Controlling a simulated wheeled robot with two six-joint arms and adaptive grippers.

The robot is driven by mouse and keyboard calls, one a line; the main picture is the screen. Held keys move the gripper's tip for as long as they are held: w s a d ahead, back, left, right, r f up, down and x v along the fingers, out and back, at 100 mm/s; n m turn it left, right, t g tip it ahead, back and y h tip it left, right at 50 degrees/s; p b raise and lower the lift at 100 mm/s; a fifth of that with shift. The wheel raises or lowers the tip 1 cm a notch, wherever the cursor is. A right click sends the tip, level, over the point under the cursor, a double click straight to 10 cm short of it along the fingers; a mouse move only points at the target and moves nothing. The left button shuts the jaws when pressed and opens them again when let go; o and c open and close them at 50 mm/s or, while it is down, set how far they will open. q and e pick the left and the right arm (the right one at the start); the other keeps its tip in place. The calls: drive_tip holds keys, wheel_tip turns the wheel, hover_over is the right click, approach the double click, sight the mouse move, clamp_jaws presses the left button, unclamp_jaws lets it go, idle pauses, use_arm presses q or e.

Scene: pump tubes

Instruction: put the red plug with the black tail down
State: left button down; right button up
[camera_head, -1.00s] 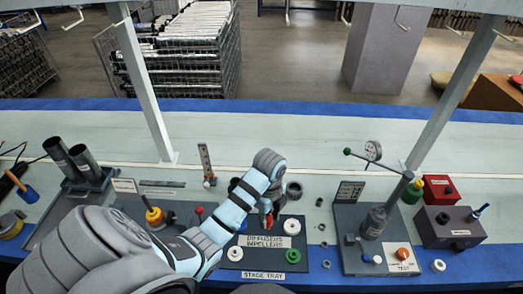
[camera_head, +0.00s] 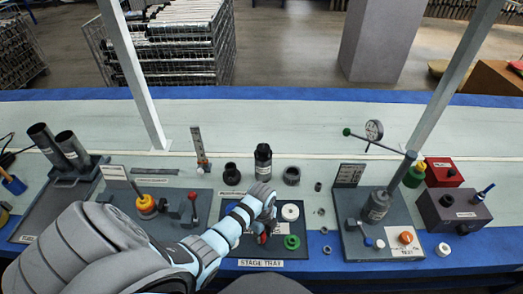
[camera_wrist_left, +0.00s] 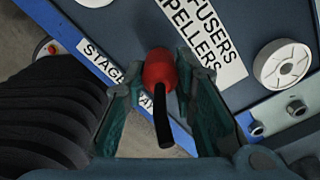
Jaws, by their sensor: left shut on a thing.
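My left gripper (camera_head: 262,236) is over the dark stage tray (camera_head: 268,250), near its middle front. It is shut on the red plug (camera_head: 264,238), which is mostly hidden by the hand in the head view. In the left wrist view the red plug (camera_wrist_left: 160,70) sits between the fingers (camera_wrist_left: 150,92), with its black tail (camera_wrist_left: 162,122) pointing toward the palm. The plug overlaps the edge of the "Diffusers Impellers" label (camera_wrist_left: 200,35). Whether the plug touches the tray cannot be told. My right gripper is not in view.
A white ring (camera_head: 290,212) and a green ring (camera_head: 292,242) lie on the tray's right side.

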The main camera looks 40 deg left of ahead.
use_arm(q)
drive_tip(key=shift+f, duration=0.15)
drive_tip(key=c, duration=1.3)
unclamp_jaws()
wheel_tip(320, 180, up, 12)
drive_tip(key=p, duration=0.4)
drive_tip(key=shift+r, duration=0.25)
